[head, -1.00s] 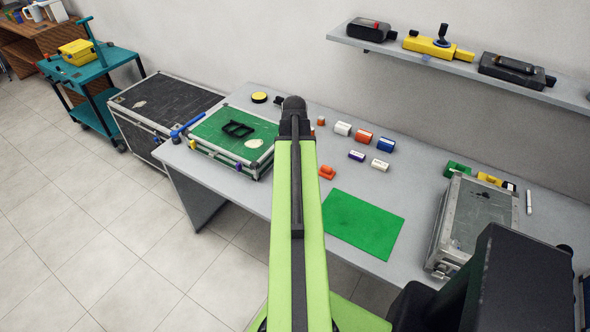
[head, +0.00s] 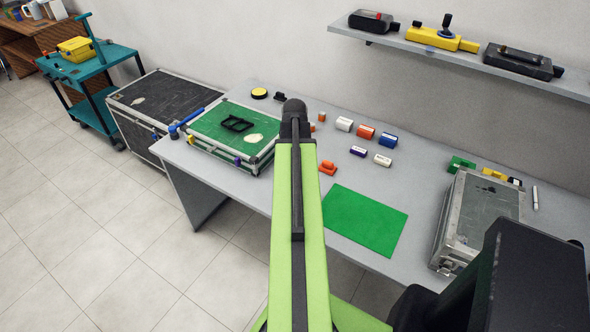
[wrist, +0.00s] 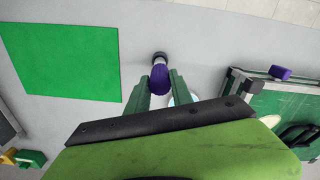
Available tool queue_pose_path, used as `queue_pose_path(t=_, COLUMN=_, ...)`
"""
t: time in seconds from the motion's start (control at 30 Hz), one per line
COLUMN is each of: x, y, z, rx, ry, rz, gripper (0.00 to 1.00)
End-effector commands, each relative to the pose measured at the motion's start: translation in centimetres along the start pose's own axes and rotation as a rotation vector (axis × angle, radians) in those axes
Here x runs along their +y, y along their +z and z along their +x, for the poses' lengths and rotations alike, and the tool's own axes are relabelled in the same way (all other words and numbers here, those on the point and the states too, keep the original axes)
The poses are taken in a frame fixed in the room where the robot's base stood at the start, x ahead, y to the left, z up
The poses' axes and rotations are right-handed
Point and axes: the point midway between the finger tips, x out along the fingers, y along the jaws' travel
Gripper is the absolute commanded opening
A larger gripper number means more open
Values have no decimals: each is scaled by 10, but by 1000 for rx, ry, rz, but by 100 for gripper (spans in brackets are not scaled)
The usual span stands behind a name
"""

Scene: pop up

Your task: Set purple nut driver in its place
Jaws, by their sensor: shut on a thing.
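The purple nut driver (wrist: 160,78) shows in the wrist view between the green fingers of my gripper (wrist: 160,88), which is shut on it. Its handle points away from the gripper, with a dark round end (wrist: 160,57) at the far tip. The grey table lies beyond it; I cannot tell whether the tip touches the table. In the head view my own green arm hides the gripper and the driver. No marked place for the driver can be made out.
A green mat (head: 364,221) lies on the table (head: 232,190). A green-topped case (head: 205,137) with a black frame stands at the left, a metal case (head: 480,215) at the right. Several small coloured blocks stand behind the mat. A wall shelf (head: 480,55) carries tools.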

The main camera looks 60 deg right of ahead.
Motion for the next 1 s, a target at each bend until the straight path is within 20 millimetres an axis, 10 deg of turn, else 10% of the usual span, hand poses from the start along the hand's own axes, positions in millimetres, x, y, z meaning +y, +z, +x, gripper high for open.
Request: queue_pose_path(t=1.0, x=0, y=0, z=18, rx=0, ry=0, rz=1, gripper=0)
